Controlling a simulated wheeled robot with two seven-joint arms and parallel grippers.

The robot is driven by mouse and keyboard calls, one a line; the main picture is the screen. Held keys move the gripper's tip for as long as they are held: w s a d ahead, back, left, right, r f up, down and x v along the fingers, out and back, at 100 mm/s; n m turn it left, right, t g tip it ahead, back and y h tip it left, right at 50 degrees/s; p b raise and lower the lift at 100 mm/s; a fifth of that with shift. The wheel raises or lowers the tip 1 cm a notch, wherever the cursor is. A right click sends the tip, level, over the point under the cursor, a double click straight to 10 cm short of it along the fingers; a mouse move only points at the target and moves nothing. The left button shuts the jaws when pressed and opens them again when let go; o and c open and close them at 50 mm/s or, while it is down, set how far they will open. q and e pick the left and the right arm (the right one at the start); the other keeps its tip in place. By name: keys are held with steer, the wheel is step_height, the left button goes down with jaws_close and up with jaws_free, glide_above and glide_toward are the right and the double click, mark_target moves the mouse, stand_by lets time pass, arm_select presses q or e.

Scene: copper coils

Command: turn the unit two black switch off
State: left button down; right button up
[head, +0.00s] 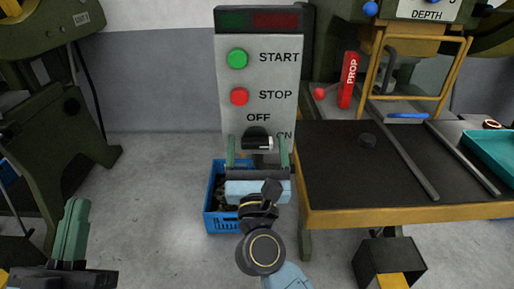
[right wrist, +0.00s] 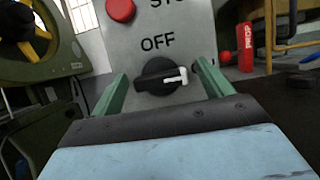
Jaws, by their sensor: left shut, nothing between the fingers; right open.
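The black switch (head: 256,138) is a rotary knob low on a grey control panel (head: 230,80). Its white pointer faces right, toward the partly hidden ON label; the OFF label is above it. My right gripper (head: 258,150) is open in front of the panel, its green fingers on either side of the knob. In the right wrist view the knob (right wrist: 155,76) sits between the spread fingers, with a gap visible on both sides. My left gripper (head: 76,205) is shut and empty at the lower left, far from the panel.
A green START button (head: 237,58) and red STOP button (head: 239,96) sit above the switch. A blue crate (head: 216,218) stands on the floor below. A dark-topped table (head: 335,160) stands close on the right, with a red PROP piece (head: 348,80) behind it. Green machinery stands left.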

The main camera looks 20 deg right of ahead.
steer(key=c, duration=1)
